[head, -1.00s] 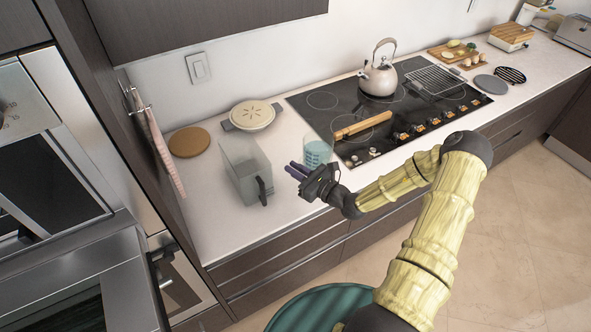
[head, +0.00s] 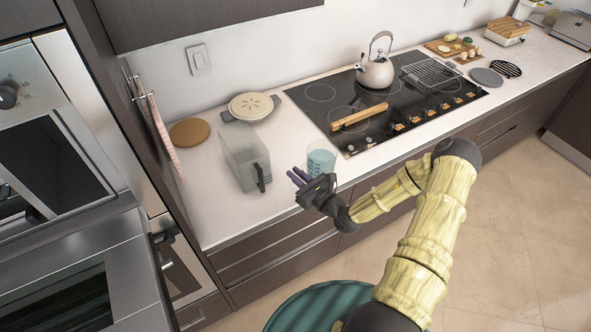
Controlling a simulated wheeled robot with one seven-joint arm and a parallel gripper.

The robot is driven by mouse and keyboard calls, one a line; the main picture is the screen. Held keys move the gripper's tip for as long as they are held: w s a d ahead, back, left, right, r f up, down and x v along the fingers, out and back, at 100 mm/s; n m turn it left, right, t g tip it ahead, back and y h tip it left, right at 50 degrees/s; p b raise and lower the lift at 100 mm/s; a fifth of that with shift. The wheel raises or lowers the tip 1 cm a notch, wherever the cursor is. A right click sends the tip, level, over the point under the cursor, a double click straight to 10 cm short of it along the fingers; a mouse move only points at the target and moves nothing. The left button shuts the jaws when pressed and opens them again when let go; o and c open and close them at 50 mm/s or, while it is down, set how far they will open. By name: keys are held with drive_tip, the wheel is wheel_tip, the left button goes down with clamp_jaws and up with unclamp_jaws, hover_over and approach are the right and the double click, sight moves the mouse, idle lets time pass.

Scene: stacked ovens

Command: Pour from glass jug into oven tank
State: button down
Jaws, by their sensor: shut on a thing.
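The glass jug (head: 321,160) is a small clear vessel with blue liquid inside. It looks about upright at the counter's front edge, left of the cooktop. My gripper (head: 298,178) is in front of and left of it, with purple fingers shut on the jug; the exact grip spot is hard to see. The oven tank (head: 245,160) is a clear, tall, open-topped box with a dark handle, standing on the counter left of the jug, a gap apart from it. The stacked ovens (head: 50,170) stand at the far left.
A lidded pot (head: 252,106) and a round brown board (head: 189,132) lie behind the tank. Counter (head: 215,222) in front of the tank is clear.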

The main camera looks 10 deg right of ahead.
drive_tip(key=s+d+f+m+t+h+b, duration=0.1)
drive_tip(key=s+f+m+h, duration=0.4)
drive_tip(key=f, duration=0.5)
drive_tip(key=s+d+t+h, duration=0.1)
drive_tip(key=s+h, duration=0.1)
drive_tip(key=h, duration=0.1)
drive_tip(key=shift+f+m+h, duration=0.4)
drive_tip(key=shift+a, duration=0.2)
